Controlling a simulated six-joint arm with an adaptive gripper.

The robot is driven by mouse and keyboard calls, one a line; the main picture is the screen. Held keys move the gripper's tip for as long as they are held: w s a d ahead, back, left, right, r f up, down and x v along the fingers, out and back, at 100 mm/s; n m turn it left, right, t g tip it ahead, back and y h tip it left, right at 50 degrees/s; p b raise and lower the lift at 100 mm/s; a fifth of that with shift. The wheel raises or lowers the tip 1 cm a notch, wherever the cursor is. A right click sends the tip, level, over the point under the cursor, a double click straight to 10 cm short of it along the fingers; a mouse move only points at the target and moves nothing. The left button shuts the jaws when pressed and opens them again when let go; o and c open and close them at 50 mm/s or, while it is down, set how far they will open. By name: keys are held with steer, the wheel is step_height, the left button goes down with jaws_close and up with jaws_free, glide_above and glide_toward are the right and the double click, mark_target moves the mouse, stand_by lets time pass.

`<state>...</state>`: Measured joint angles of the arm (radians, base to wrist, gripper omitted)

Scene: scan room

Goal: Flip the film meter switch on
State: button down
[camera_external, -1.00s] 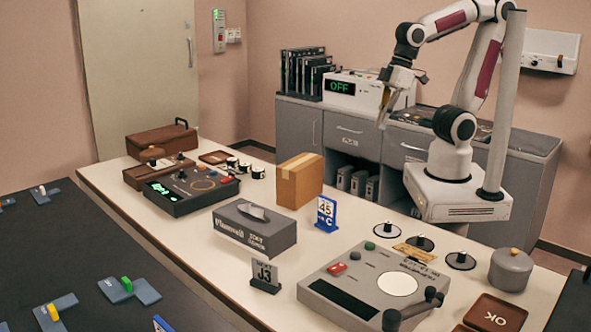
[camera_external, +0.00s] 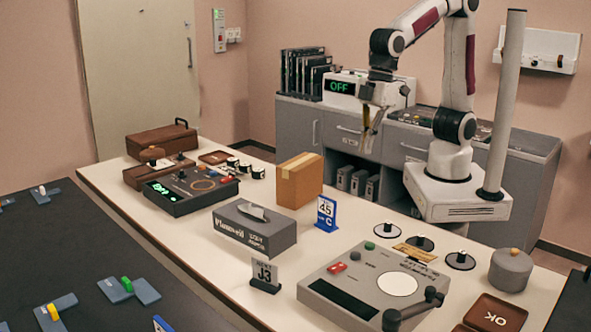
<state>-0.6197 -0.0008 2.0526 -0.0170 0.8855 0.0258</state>
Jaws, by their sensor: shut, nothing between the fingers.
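A grey desktop device (camera_external: 330,275), which I take to be the film meter, sits at the front right of the white table. It has a round white window (camera_external: 397,284), a dark display (camera_external: 342,299), a red rocker switch (camera_external: 337,267) and a black arm at its right. The switch's position is too small to tell. My gripper (camera_external: 368,148) is shut and empty, pointing down. It appears high behind the device, in front of the grey cabinets, clear of everything on the table.
A cardboard box (camera_external: 300,181), a grey tissue box (camera_external: 254,229) and a blue sign (camera_external: 327,213) stand left of the device. Round knobbed discs (camera_external: 387,229) lie behind it. A black console (camera_external: 190,191) with green lights is further left. A grey pot (camera_external: 510,270) stands at the right.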

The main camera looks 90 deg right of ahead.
mark_target(333, 269)
steer(key=w+a+f+n, duration=0.1)
steer(key=w+a, duration=0.2)
steer(key=a, duration=0.9)
steer(key=w+a+f+n+y, duration=0.1)
steer(key=w+a, duration=0.3)
steer(key=a, duration=0.9)
steer(key=shift+a+t+y, duration=0.15)
steer(key=shift+t+y, duration=0.15)
steer(key=shift+t, duration=0.1)
steer(key=shift+f, duration=0.1)
steer(key=shift+s+d+x, duration=0.15)
steer(key=shift+x, duration=3.3)
steer(key=shift+s+d+x, duration=0.15)
steer(key=shift+x, duration=3.25)
steer(key=shift+f, duration=0.15)
